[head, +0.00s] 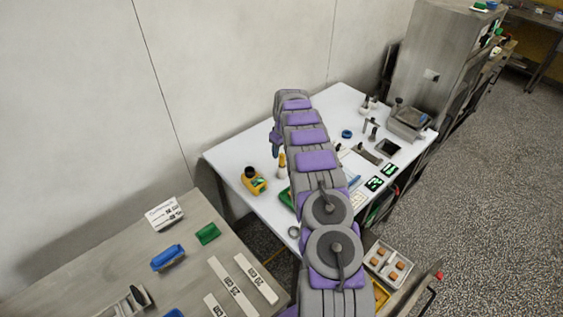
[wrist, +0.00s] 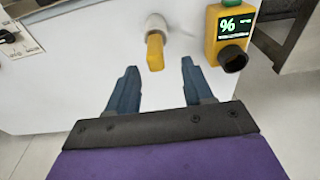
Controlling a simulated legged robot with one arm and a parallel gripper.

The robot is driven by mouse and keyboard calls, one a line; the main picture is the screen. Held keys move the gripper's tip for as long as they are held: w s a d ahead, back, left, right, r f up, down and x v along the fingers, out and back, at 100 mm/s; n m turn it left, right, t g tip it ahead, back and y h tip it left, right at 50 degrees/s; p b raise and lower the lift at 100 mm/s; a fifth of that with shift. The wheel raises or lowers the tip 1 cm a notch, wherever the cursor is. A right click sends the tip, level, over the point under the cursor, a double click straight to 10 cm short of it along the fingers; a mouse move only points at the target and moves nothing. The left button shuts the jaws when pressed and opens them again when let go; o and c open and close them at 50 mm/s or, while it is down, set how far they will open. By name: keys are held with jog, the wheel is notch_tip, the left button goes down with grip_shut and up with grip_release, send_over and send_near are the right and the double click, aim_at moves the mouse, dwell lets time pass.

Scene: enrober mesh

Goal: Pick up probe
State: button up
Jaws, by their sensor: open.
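A yellow-handled piece with a pale grey-white cylindrical part, which looks like the probe (wrist: 155,52), is on the white table. It also shows in the head view (head: 282,160), just right of my gripper's fingers. My gripper (wrist: 160,66) is open and empty, with its two blue fingers pointing toward the table. In the wrist view the yellow part appears between and slightly beyond the fingertips, with no visible contact. In the head view my gripper (head: 276,151) hangs at the far left side of the table, partly hidden by my arm.
A yellow meter (wrist: 229,36) with a green-lit % display stands right of the probe in the wrist view. The white table (head: 228,157) holds several tools and a grey device (head: 408,122) at its far right. A wooden bench (head: 110,262) is at front left. A wall rises behind.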

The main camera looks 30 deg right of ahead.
aim_at(281, 154)
jog(key=shift+d+f, duration=0.55)
jog(key=f, duration=0.1)
jog(key=a+f, duration=0.1)
jog(key=f, duration=0.2)
jog(key=shift+w+a, duration=0.1)
jog(key=shift+a, duration=0.15)
jog(key=shift+d+f, duration=0.15)
jog(key=shift+d, duration=0.35)
jog(key=shift+c, duration=0.2)
jog(key=shift+d+f, duration=0.1)
jog(key=shift+d, duration=0.2)
jog(key=c, duration=0.3)
jog(key=shift+a, duration=0.65)
grip_shut()
